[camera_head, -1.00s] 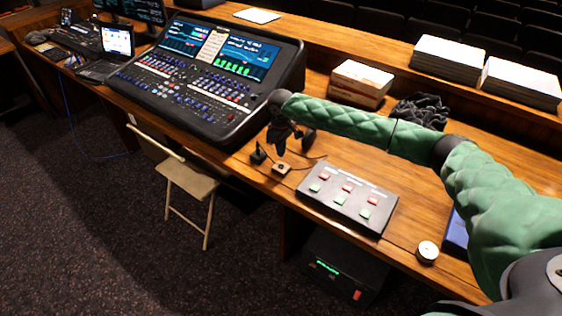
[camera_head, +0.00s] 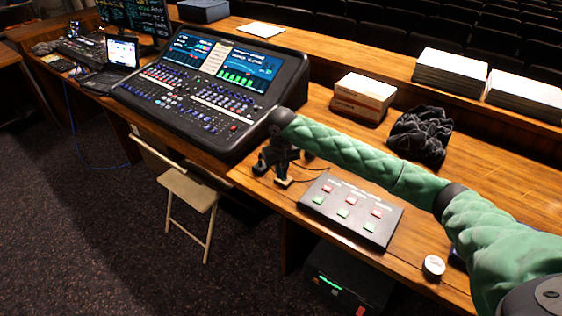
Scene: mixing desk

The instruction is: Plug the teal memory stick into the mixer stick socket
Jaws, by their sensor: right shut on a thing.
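My right gripper (camera_head: 277,166) points down at the front edge of the desk, just right of the mixer (camera_head: 208,92). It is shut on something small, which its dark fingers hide. I cannot make out the teal memory stick. A small tan-topped block (camera_head: 283,183) with a thin cable sits right under the gripper, and a small black block (camera_head: 259,167) sits just to its left. I cannot tell which part is the stick socket, or whether the gripper touches either block. My left gripper is not in view.
A button panel (camera_head: 350,210) lies right of the gripper, with a round white-topped thing (camera_head: 433,266) beyond it. A cardboard box (camera_head: 363,97) and a black crumpled cloth (camera_head: 421,134) lie behind my arm. A folding chair (camera_head: 190,188) stands in front.

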